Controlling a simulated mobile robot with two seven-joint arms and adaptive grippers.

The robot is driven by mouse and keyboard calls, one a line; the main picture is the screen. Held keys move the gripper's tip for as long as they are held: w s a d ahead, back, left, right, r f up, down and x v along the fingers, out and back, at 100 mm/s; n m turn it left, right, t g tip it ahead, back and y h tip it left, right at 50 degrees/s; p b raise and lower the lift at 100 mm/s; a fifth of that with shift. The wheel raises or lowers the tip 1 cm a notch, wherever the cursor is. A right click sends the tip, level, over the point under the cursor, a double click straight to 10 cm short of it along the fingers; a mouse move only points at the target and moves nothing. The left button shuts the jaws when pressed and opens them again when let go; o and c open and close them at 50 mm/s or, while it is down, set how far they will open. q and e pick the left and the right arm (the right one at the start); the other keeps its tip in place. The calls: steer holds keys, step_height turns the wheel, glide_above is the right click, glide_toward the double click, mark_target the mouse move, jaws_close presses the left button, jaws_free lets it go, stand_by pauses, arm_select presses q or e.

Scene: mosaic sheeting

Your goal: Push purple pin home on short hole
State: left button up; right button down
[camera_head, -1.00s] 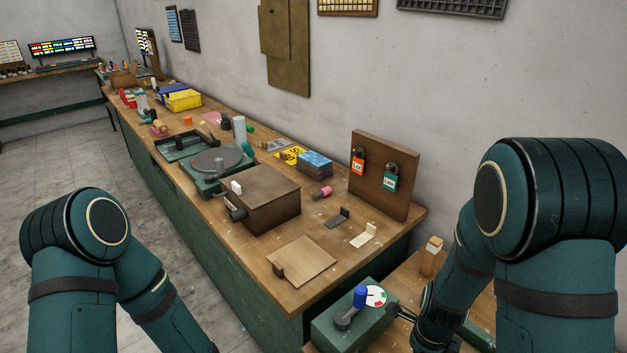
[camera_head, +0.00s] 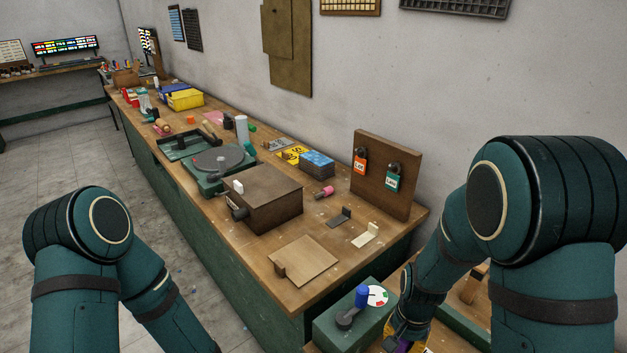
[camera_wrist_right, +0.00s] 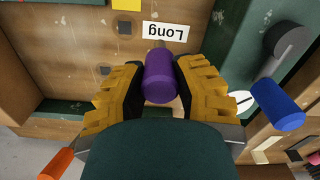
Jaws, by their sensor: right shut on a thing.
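The purple pin (camera_wrist_right: 160,75) sits between the yellow-padded fingers of my right gripper (camera_wrist_right: 157,85) in the right wrist view, and the jaws are shut on it. A bit of purple (camera_head: 403,346) shows at the bottom edge of the head view, by the right gripper (camera_head: 410,336). Beyond the pin is a wooden face with a white label reading "Long" (camera_wrist_right: 165,32). Dark square spots (camera_wrist_right: 105,70) show left of the pin. I cannot tell whether the pin's far end is in a hole. No label reading "Short" is legible. My left gripper is out of view.
The blue handle (camera_wrist_right: 278,103) is also close in the wrist view. An orange piece (camera_wrist_right: 57,165) is at lower left there. The bench (camera_head: 345,262) stands behind.

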steer(key=n, duration=0.2)
steer(key=a+n, duration=0.1)
steer(key=n, duration=0.1)
steer(key=w+r+n, duration=0.1)
steer(key=n, duration=0.1)
steer(key=shift+a+n, duration=0.2)
steer(key=shift+n, duration=0.2)
steer(key=m, duration=0.2)
steer(key=d+m, duration=0.1)
steer(key=m, duration=0.1)
steer(key=shift+s+f, duration=0.3)
steer(key=shift+f, duration=0.05)
steer(key=m, duration=0.4)
steer(key=shift+s+d+f+m, duration=0.25)
steer(key=shift+s+d+m, duration=0.05)
steer(key=shift+s+d, duration=0.1)
steer(key=s+d+f+m, duration=0.1)
steer(key=s+d+m, duration=0.1)
steer(key=m, duration=0.9)
steer(key=s+d+f+m, duration=0.1)
steer(key=s+d+m, duration=0.1)
steer(key=m, duration=0.9)
steer(key=shift+d, duration=0.15)
